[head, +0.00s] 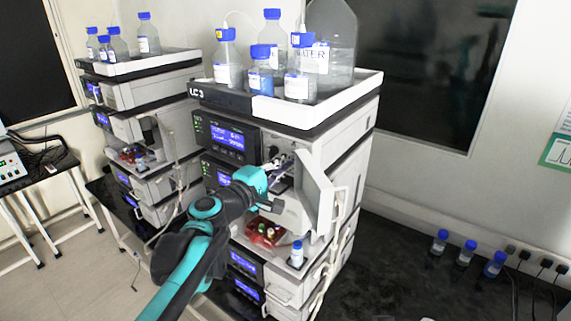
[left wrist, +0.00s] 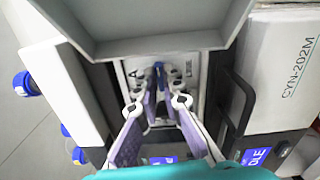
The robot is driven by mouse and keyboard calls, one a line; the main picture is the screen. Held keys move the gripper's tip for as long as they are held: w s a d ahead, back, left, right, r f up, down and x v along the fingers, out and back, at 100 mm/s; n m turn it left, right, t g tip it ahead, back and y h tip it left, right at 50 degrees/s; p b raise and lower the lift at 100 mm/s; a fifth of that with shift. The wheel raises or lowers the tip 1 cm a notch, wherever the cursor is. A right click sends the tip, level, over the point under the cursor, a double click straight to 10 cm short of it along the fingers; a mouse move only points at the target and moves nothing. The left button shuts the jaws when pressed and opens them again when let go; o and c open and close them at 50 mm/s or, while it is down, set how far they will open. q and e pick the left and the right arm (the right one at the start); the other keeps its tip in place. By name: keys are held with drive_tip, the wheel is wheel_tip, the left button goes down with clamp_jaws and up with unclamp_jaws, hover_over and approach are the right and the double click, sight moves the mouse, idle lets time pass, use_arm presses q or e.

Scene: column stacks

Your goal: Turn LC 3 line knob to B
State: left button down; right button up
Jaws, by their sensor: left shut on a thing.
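The LC 3 stack (head: 250,102) stands at the middle of the head view, with its name on the top tray. My left gripper (head: 281,166) reaches into the open front bay of that stack. The fingers hide part of the knob and plate, so I cannot tell exactly where the knob points. My right gripper is not in view.
An open grey door (head: 315,190) stands just right of my left gripper. Bottles (head: 298,85) crowd the top tray. A red tray with vials (head: 264,233) sits below the gripper. A second stack (head: 150,95) stands at the left.

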use_arm(q)
drive_tip(key=shift+m, duration=0.5)
drive_tip(key=c, duration=1.7)
unclamp_jaws()
drive_tip(key=shift+s, duration=0.15)
drive_tip(key=v, duration=1.2)
drive_tip(key=shift+d+f, duration=0.1)
